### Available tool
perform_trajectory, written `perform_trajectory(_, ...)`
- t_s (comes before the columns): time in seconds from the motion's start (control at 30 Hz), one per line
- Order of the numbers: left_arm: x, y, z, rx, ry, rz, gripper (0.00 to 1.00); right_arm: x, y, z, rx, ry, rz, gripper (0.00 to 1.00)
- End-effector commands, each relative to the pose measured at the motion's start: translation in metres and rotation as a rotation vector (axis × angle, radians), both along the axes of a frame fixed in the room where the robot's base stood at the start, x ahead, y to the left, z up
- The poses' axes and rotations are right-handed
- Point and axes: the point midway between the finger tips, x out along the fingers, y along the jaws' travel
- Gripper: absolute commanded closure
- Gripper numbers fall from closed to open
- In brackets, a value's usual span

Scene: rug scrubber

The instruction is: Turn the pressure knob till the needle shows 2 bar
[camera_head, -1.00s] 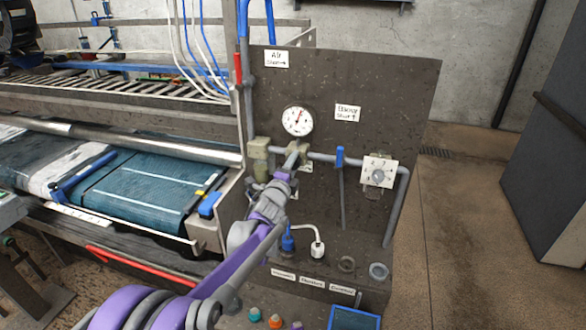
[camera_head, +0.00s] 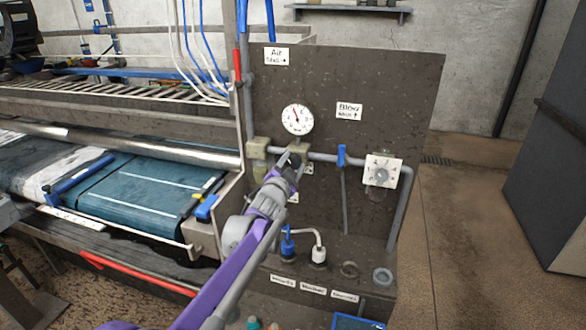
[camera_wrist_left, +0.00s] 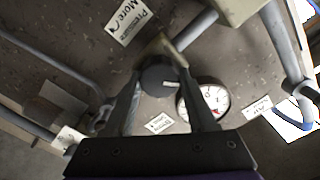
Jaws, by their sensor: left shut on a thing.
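The pressure gauge (camera_head: 297,119) is a round white dial on the dark panel. Its red needle points up and slightly left; the numbers are too small to read. It also shows in the left wrist view (camera_wrist_left: 203,100), tilted. The pressure knob (camera_wrist_left: 157,82) is dark and round with a white mark, below the gauge on the pipe. My left gripper (camera_wrist_left: 160,76) is shut on it, one finger on each side. In the head view my left gripper (camera_head: 293,160) hides most of the knob. My right gripper is out of view.
A "Pressure More" label (camera_wrist_left: 128,22) with an arrow is beside the knob. A blue-handled valve (camera_head: 341,156) and a white square plate with a dial (camera_head: 382,171) are to the right. Hose fittings (camera_head: 318,255) stand below. The conveyor (camera_head: 130,190) is at left.

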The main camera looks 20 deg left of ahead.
Motion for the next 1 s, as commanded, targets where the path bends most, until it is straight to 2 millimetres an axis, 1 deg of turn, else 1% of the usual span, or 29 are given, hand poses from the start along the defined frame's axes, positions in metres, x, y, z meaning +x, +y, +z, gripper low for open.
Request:
perform_trajectory(0.03, 0.0, 0.0, -0.002, -0.045, 0.002, 0.0, 0.99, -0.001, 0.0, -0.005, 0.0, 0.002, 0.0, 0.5)
perform_trajectory(0.2, 0.0, 0.001, -0.001, -0.204, 0.007, 0.0, 0.99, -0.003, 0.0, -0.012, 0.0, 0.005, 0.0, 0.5)
perform_trajectory(0.5, 0.0, 0.002, 0.0, -0.442, 0.015, 0.0, 0.99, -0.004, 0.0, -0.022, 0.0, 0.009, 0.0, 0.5)
perform_trajectory(0.73, 0.0, 0.002, 0.0, -0.559, 0.019, 0.0, 0.99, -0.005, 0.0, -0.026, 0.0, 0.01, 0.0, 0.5)
perform_trajectory(1.0, 0.0, 0.002, 0.001, -0.618, 0.021, 0.0, 0.99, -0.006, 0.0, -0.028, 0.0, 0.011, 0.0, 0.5)
